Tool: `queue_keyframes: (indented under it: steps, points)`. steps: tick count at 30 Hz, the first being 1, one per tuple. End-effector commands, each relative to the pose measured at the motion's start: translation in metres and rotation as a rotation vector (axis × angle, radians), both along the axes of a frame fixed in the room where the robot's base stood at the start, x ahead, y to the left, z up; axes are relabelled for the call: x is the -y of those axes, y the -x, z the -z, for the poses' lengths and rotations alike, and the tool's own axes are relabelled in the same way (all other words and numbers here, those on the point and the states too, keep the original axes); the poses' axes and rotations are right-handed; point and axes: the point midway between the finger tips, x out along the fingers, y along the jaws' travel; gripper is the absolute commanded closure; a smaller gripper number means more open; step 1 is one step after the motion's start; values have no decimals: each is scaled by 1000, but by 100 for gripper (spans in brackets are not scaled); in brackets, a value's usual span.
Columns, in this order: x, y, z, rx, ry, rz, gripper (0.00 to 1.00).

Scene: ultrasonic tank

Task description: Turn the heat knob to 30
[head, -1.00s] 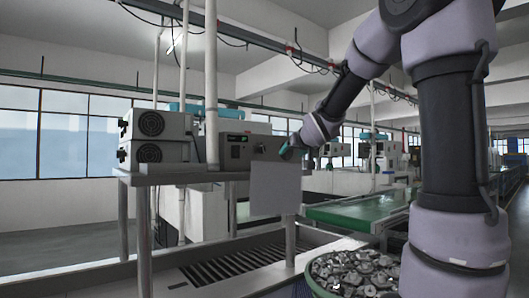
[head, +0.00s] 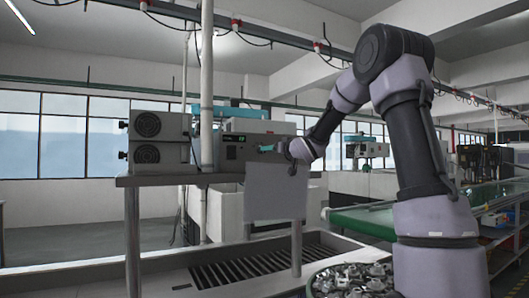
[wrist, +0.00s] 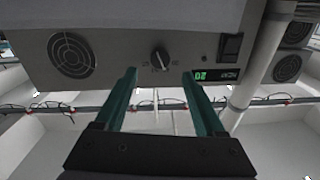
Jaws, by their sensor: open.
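The heat knob (wrist: 160,60) is a small dark round knob with a light pointer line, on the grey front panel of a control box (wrist: 115,68). My gripper (wrist: 160,76) is open, its two green fingers pointing at the panel, one on each side of the knob in the wrist view. The fingers look short of the knob and not touching it. A green lit display (wrist: 205,76) sits right of the knob; it appears upside down and its digits are hard to read. In the head view my gripper (head: 268,148) is at the box (head: 232,150); the knob is not clear there.
A black switch (wrist: 231,46) is beside the display. A round vent grille (wrist: 71,55) is at the panel's left. A white vertical pipe (head: 207,90) stands close to the box. A pale sheet (head: 275,192) hangs below my gripper at the table edge (head: 160,180).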

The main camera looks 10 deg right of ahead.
Motion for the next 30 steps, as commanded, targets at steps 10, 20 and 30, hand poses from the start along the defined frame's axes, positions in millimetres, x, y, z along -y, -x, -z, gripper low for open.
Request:
queue_keyframes:
  steps: [10, 20, 30]
  points:
    - [-20, -56, 1, -2, -2, 0, 28]
    - [-23, -66, 0, -1, 0, 1, 28]
    - [-23, -66, 0, -1, -1, 1, 100]
